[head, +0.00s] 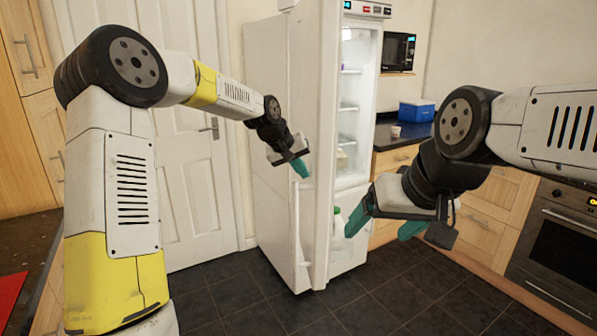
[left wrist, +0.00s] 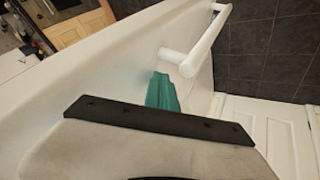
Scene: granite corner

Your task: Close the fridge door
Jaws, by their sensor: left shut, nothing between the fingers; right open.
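The white fridge door (head: 270,120) stands open in the middle of the head view, its outer face turned left and its free edge toward me. Its vertical handle (head: 296,235) is near that edge. The lit fridge inside (head: 351,95) shows to the right. My left gripper (head: 301,167) is shut and empty, at the door's outer face near the upper part of the handle. In the left wrist view its teal fingertips (left wrist: 162,92) are close to the white door surface (left wrist: 110,65), beside the handle (left wrist: 206,42); contact is unclear. My right gripper (head: 384,226) is open and empty, right of the door edge.
A bottle (head: 337,222) shows low at the fridge opening. A white room door (head: 195,150) is behind left. The dark tiled floor (head: 350,310) in front is clear.

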